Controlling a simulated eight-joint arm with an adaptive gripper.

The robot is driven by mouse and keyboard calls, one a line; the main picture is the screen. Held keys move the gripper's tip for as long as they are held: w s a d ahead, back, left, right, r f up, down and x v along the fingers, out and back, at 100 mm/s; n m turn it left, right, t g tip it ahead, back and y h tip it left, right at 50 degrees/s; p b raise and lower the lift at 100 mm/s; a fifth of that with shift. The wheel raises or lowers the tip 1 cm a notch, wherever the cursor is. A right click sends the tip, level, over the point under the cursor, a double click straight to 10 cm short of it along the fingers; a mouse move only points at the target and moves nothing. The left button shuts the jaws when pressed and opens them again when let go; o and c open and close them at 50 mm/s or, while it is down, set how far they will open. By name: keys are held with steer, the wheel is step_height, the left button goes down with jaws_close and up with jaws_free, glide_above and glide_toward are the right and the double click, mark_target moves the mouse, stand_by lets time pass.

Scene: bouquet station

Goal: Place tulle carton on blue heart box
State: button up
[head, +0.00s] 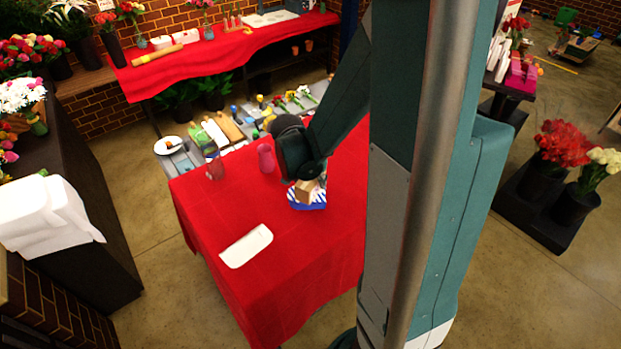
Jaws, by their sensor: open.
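A small tan and white carton (306,191), which I take to be the tulle carton, shows on the red-covered table in the head view. A blue and white box (308,206) lies right under it, on the cloth. The box's heart shape cannot be made out. The carton looks set on the box, but I cannot tell whether it touches or is slightly above. My gripper (308,177) is open, pointing down directly over the carton, and hides its top. The fingers are too small and dark to see clearly.
On the red table (290,265) stand a pink vase (266,158) and a clear glass (214,166), left of my gripper. A white tray (246,246) lies nearer the front. A grey bench with several tools and flowers is behind. The table's front is clear.

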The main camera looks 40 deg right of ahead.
steer(key=v, duration=1.1)
steer(key=shift+s+a+r, duration=0.15)
steer(key=shift+a+r, duration=0.1)
steer(key=shift+r, duration=0.05)
stand_by(0.7)
steer(key=s+a+r+n+t+y, duration=0.1)
steer(key=s+a+r+n+t, duration=0.1)
steer(key=a, duration=0.5)
steer(key=s+a+r+n+t+y, duration=0.1)
steer(key=s+a+r+n, duration=0.4)
steer(key=a+n, duration=0.1)
steer(key=s+a+r+n+t+y, duration=0.2)
steer(key=s+a+r+n, duration=0.1)
steer(key=a, duration=0.4)
steer(key=s+n, duration=0.1)
steer(key=n, duration=0.1)
steer(key=shift+s+a+r+n+t, duration=0.3)
steer(key=shift+s+a+r, duration=0.05)
steer(key=shift+a+r, duration=0.05)
